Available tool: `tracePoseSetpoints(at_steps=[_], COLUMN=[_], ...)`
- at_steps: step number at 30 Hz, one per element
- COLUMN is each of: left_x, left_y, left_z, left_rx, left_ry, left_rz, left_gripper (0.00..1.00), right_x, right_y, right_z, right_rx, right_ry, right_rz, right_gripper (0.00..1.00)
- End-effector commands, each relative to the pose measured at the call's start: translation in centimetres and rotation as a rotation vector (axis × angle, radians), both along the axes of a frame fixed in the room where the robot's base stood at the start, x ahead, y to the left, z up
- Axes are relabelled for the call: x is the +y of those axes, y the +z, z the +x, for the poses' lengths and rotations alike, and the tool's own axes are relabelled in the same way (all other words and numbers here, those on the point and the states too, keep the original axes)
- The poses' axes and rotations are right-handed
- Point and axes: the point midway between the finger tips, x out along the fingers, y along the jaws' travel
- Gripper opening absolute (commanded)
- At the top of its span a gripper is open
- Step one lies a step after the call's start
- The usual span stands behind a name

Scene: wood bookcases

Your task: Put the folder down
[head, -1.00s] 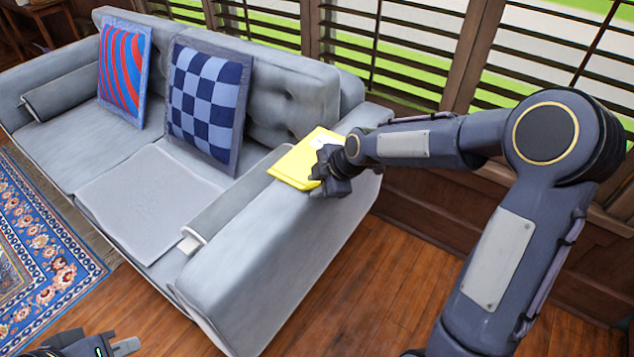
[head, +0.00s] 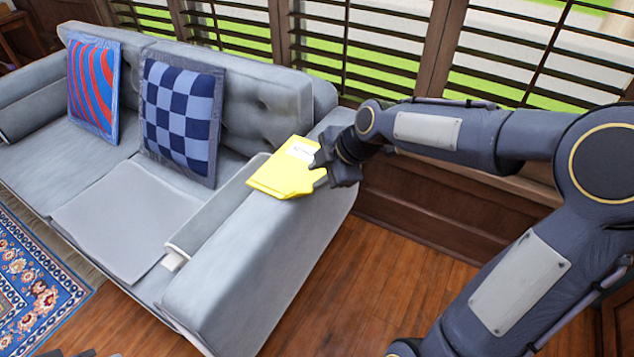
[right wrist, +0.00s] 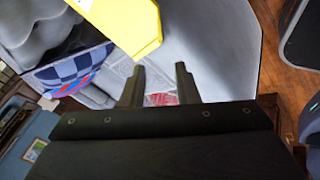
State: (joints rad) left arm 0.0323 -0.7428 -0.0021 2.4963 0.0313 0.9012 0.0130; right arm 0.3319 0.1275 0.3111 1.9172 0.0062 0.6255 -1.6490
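The yellow folder (head: 286,172) with a white label lies on top of the grey sofa's near arm (head: 235,255). My right gripper (head: 322,168) is at the folder's right edge. In the right wrist view its two fingers (right wrist: 158,70) are apart with nothing between them. The folder (right wrist: 122,22) shows there ahead of the left finger, outside the gap. Whether a finger still touches it I cannot tell. Only a dark sliver of my left gripper (head: 80,354) shows at the bottom edge.
The sofa holds a checkered blue pillow (head: 180,115) and a red-and-blue pillow (head: 94,88). A patterned rug (head: 35,290) lies at the left. Slatted windows (head: 360,45) stand behind. Wood floor (head: 340,290) is clear right of the sofa.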

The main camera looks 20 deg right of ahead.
Motion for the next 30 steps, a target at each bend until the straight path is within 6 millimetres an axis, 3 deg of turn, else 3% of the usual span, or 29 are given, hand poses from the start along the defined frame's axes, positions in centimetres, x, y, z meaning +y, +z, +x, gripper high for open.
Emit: tracePoseSetpoints(at_steps=[5, 9, 15, 18, 22, 30], left_x=[0.0, 0.0, 0.0, 0.0, 0.0, 0.0], left_y=[0.0, 0.0, 0.0, 0.0, 0.0, 0.0], left_z=[0.0, 0.0, 0.0, 0.0, 0.0, 0.0], left_rx=[0.0, 0.0, 0.0, 0.0, 0.0, 0.0], left_ry=[0.0, 0.0, 0.0, 0.0, 0.0, 0.0], left_rz=[0.0, 0.0, 0.0, 0.0, 0.0, 0.0], left_gripper=[0.0, 0.0, 0.0, 0.0, 0.0, 0.0], right_x=[-0.3, -0.5, 0.0, 0.4, 0.8, 0.9], right_y=[1.8, 2.8, 1.8, 1.0, 0.3, 0.1], right_z=[-4.2, -11.0, -19.6, -22.2, -23.8, -24.0], right_rx=[0.075, 0.202, 0.389, 0.463, 0.521, 0.534], right_ry=[-0.204, -0.576, -1.088, -1.252, -1.363, -1.387], right_rz=[0.074, 0.244, 0.552, 0.669, 0.749, 0.764], right_gripper=[0.28, 0.28, 0.28, 0.28, 0.28, 0.28])
